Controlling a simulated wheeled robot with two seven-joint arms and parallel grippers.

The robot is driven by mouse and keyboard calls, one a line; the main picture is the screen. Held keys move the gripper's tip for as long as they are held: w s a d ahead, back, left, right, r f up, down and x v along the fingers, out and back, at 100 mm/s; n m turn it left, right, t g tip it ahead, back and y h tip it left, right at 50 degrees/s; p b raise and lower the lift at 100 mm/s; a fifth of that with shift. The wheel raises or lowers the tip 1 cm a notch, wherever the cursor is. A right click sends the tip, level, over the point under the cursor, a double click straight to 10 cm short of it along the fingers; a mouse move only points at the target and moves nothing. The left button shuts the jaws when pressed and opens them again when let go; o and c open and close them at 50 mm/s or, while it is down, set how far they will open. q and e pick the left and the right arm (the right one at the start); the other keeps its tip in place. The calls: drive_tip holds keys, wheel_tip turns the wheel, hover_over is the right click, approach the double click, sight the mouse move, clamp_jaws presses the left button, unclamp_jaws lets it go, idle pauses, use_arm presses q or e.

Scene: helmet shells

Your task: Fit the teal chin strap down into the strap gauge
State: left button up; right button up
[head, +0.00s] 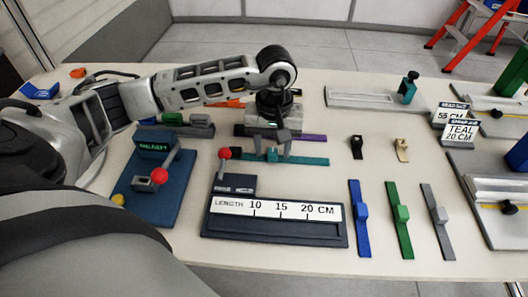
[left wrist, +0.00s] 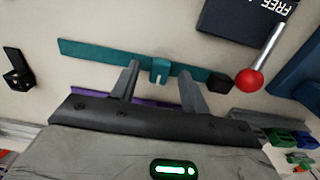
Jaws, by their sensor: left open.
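The teal chin strap (head: 308,161) lies flat on the table behind the strap gauge, a dark block (head: 222,219) with a white length scale. My left gripper (head: 273,150) is over the strap, pointing down. In the left wrist view the strap (left wrist: 95,54) runs across, and its raised teal clip (left wrist: 160,71) sits between the two spread fingertips (left wrist: 160,82). The jaws are open, and I cannot tell whether the fingers touch the table. The gauge's display (left wrist: 245,22) reads FREE. My right gripper is not in view.
A red-knobbed lever (head: 224,154) stands on the gauge, left of the strap. A blue READY station (head: 141,199) is farther left. Blue (head: 359,225), green (head: 397,232) and grey (head: 436,224) straps lie right of the gauge. A purple strap (head: 313,138) lies behind the teal one.

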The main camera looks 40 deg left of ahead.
use_arm(q)
drive_tip(key=shift+f, duration=0.3)
clamp_jaws()
drive_tip(key=shift+r, duration=0.15)
